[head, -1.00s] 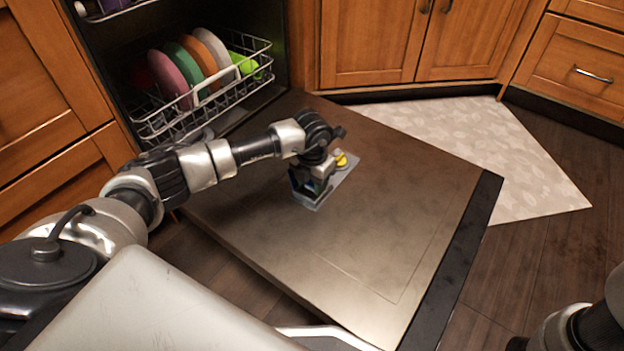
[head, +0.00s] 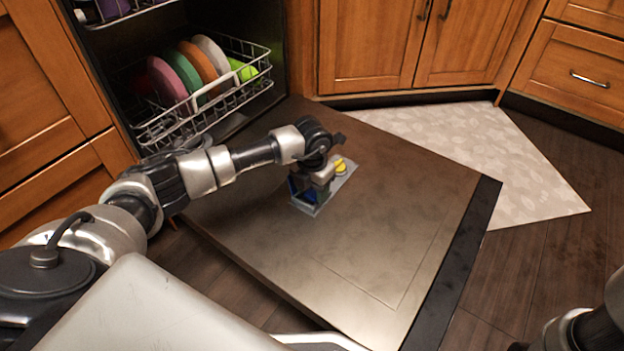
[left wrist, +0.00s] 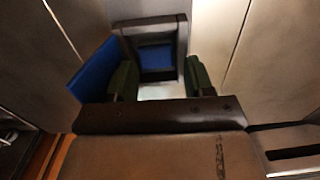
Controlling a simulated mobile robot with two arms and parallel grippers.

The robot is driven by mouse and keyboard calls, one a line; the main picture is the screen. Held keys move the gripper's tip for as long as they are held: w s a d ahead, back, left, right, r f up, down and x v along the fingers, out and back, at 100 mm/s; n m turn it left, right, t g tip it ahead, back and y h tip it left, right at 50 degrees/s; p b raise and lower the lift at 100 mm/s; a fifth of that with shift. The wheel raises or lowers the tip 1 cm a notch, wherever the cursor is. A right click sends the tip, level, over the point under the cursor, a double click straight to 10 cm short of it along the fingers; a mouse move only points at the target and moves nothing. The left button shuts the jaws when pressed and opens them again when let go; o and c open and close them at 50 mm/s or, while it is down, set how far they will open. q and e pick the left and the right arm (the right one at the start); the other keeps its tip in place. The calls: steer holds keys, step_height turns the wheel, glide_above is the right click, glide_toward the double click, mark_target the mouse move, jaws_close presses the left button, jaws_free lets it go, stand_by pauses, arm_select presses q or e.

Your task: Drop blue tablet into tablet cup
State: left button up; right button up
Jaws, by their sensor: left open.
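My left gripper (head: 308,196) is open, over the grey dispenser (head: 349,178) on the lowered dishwasher door. In the left wrist view, its two dark green fingers (left wrist: 160,82) stand apart on either side of a dark square-framed cup (left wrist: 181,38). A blue square (left wrist: 156,58) shows inside the frame between the fingers; I cannot tell whether it is the tablet or the cup's floor. A flat blue panel (left wrist: 96,68) slants just left of the fingers, possibly an open lid. Some blue also shows under the gripper in the head view. My right gripper is out of view.
The dishwasher door (head: 380,240) lies open and mostly bare. A yellow round cap (head: 340,166) sits beside the gripper. The lower rack (head: 205,110) holds several coloured plates behind the arm. A pale mat (head: 480,150) lies on the floor at right.

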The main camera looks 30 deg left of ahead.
arm_select(q)
steer(key=shift+s+a+r+p, duration=0.1)
steer(key=shift+a+r+p, duration=0.1)
steer(key=shift+a+p, duration=0.25)
steer(key=s+d+r+m+p, duration=0.1)
steer(key=r+m+p, duration=0.3)
steer(key=r+p, duration=0.6)
steer(key=s+d+r+m+p, duration=0.1)
steer(key=s+r+m+p, duration=0.2)
steer(key=r+p, duration=0.7)
steer(key=s+d+r+m+p, duration=0.1)
steer(key=s+r+m+p, duration=0.1)
steer(key=r+m+p, duration=0.4)
steer(key=shift+s+r+p, duration=0.35)
steer(key=shift+r+p, duration=1.65)
steer(key=shift+p, duration=0.55)
steer(key=shift+d, duration=0.1)
